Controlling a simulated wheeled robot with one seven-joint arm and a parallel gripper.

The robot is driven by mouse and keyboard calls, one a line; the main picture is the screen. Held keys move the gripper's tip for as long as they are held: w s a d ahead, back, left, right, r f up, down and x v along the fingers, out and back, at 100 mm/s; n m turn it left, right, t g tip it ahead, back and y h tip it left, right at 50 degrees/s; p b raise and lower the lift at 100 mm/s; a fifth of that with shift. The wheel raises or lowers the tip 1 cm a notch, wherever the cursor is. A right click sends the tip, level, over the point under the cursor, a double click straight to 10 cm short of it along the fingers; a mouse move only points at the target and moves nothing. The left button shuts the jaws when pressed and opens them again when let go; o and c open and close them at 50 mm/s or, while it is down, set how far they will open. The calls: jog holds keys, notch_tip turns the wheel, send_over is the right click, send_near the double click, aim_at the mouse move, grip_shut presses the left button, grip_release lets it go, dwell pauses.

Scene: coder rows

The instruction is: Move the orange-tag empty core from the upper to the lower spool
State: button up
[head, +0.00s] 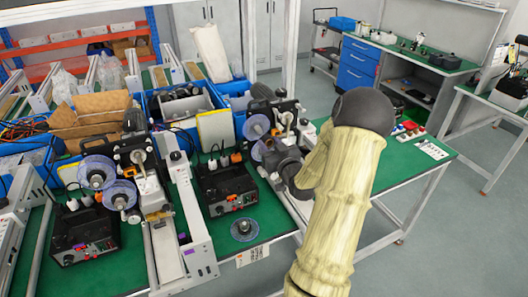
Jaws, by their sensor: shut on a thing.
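My gripper (278,160) is at the right-hand coder, beside its lower clear spool (261,149). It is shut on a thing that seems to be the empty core. My dark wrist and the gripper hide most of that core, and I cannot make out its tag. The right-hand coder's upper clear spool (256,127) is just above. The left-hand coder carries an upper clear spool (97,172) and a lower clear spool (119,195).
A loose flat reel (244,229) lies on the green table in front of a black control box (226,190). Metal rails (190,215) stand between the coders. Blue bins (175,105) stand behind. The table's right part (395,175) is partly clear.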

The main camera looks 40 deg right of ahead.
jog(key=shift+s, duration=0.25)
notch_tip(320, 180, down, 11)
jog(key=s+d+b, duration=0.1)
jog(key=d+b, duration=0.1)
jog(key=b, duration=1.2)
jog(key=shift+s+d+b, duration=0.2)
jog(key=shift+s+b, duration=0.1)
jog(key=shift+s, duration=0.1)
jog(key=shift+w, duration=0.1)
jog(key=p+x, duration=0.1)
jog(key=x, duration=0.4)
